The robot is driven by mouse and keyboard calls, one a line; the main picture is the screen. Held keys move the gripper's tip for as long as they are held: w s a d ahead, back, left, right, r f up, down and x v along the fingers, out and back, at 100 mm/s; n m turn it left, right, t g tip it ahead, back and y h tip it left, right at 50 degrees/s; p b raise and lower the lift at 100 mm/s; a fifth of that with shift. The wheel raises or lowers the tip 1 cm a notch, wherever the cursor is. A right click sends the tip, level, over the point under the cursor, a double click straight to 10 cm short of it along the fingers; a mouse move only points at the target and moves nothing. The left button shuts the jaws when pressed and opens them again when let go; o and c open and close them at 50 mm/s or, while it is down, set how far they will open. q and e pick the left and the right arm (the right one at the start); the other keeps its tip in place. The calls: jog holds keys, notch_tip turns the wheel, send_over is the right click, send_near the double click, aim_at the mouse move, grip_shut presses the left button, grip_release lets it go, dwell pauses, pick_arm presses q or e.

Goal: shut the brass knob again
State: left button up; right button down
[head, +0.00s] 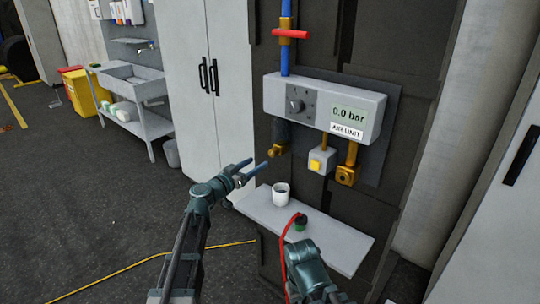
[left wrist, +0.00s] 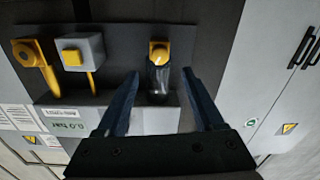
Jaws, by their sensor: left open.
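The brass knob (head: 277,150) is at the bottom of the dark bowl (head: 281,132) under the left end of the grey air unit. It also shows in the left wrist view (left wrist: 158,50), above the clear-looking bowl (left wrist: 159,79). My left gripper (head: 253,171) is open, just left of and below the knob in the head view, with its fingers pointing towards it. In the left wrist view the open fingers (left wrist: 160,78) stand on either side of the bowl, with nothing held. Part of my right arm shows at the bottom of the head view; its fingertips are not visible.
The air unit (head: 326,106) reads 0.0 bar. A yellow button box (head: 319,161) and a brass outlet (head: 346,176) hang to the right of the knob. A white cup (head: 281,194) and a small green item (head: 300,223) by a red hose are on the shelf (head: 330,245).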

aim_at(271, 154)
pick_arm(q)
jog(key=x, duration=0.8)
jog(key=shift+w+d, duration=0.3)
grip_shut()
